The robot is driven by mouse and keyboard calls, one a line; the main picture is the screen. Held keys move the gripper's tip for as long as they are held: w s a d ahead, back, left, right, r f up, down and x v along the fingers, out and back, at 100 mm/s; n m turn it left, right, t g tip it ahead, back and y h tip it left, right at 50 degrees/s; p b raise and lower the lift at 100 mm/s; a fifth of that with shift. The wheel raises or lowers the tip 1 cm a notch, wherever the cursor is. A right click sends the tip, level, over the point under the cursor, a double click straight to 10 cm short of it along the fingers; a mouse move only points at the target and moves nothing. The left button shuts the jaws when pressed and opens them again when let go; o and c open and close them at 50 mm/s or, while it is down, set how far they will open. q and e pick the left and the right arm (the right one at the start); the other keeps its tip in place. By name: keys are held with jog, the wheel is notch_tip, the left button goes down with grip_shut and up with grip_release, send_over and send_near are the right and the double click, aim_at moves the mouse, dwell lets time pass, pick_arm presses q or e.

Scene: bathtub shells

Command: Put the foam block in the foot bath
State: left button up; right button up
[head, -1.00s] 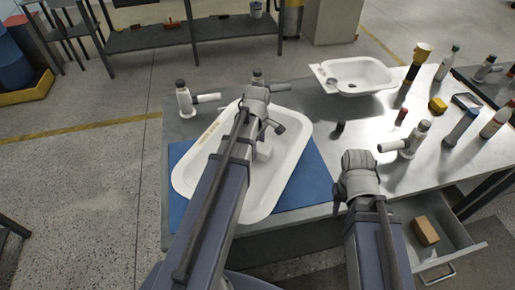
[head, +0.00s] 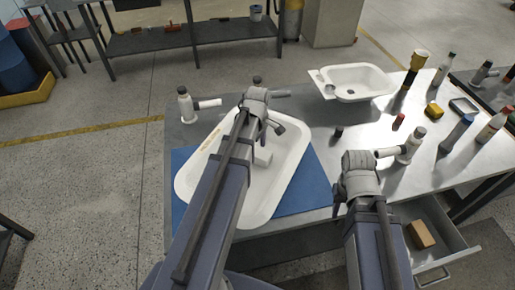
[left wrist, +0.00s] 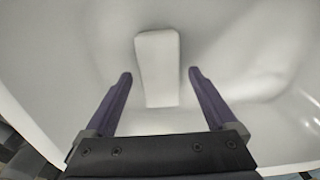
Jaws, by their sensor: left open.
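A pale block, which looks like the foam block (head: 263,157), lies inside the large white tub shell (head: 287,178) on a blue mat. In the left wrist view the block (left wrist: 158,90) is a pale oblong on the tub's inner surface. My left gripper (left wrist: 160,76) is open, its two dark fingers pointing at the block with a gap on both sides. In the head view my left wrist (head: 256,103) hangs over the tub and its fingers are mostly hidden. A smaller white basin (head: 372,80), perhaps the foot bath, stands at the table's back. My right gripper (head: 360,185) shows only from behind; its fingers are hidden.
An open drawer (head: 462,250) at the front right holds a brown block (head: 420,234). White fittings (head: 187,105) stand behind the tub and right of centre (head: 410,147). The metal table between tub and basin is mostly clear.

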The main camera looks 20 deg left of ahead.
aim_at(257, 152)
pick_arm(q)
notch_tip(257, 152, up, 9)
jog(key=p, duration=0.8)
jog(key=s+d+m, duration=0.6)
jog(key=d+m, duration=0.4)
jog(key=s+d+m+y, duration=0.1)
jog(key=s+d+m, duration=0.5)
jog(key=d+m, duration=0.4)
jog(key=shift+d+r+m, duration=0.2)
jog(key=shift+d+m, duration=0.15)
jog(key=shift+m, duration=0.25)
jog(key=shift+d, duration=0.15)
